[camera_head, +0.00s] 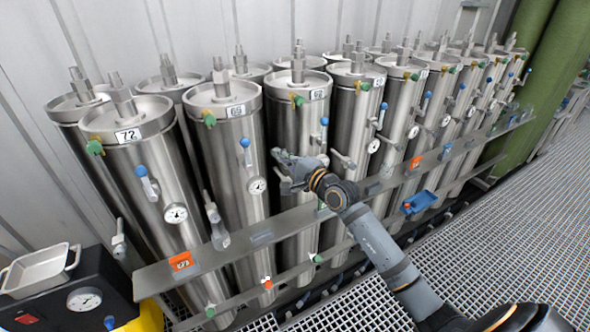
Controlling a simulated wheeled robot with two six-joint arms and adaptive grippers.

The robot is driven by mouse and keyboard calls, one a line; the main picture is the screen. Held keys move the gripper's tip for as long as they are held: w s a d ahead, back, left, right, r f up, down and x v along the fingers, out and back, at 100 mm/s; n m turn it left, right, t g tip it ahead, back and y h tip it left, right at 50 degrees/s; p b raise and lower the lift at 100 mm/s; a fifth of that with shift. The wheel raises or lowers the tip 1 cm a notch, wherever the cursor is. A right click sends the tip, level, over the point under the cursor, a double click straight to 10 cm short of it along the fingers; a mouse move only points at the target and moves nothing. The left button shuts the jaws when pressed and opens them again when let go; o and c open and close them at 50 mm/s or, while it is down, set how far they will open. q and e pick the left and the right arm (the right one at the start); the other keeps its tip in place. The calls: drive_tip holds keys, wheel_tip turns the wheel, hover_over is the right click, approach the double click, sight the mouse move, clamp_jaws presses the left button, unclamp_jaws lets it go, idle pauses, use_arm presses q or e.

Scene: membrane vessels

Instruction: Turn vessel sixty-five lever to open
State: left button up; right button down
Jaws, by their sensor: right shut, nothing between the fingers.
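A row of steel membrane vessels stands along the wall. The front ones carry white number plates, 72 (129,135) at the left and what looks like 69 (236,111) beside it. The third vessel (290,120) has a plate (317,95) too small to read surely; by its place it may be 65. A blue-tipped lever (324,121) stands upright on its right side. My right gripper (281,168) is shut and empty in front of this vessel, below and left of that lever, apart from it. It hides part of the vessel's lower front. My left gripper is not in view.
Neighbouring vessels have similar blue levers (245,143) and round gauges (257,186). A grey rail (205,262) with an orange tag (181,261) runs along the front. A metal tray (40,270) sits on a black box at lower left. Grated floor lies open at right.

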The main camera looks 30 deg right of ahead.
drive_tip(key=p+v, duration=0.2)
drive_tip(key=v, duration=0.4)
drive_tip(key=shift+s+r+p, duration=0.2)
drive_tip(key=shift+s+p, duration=0.1)
drive_tip(key=shift+p, duration=0.05)
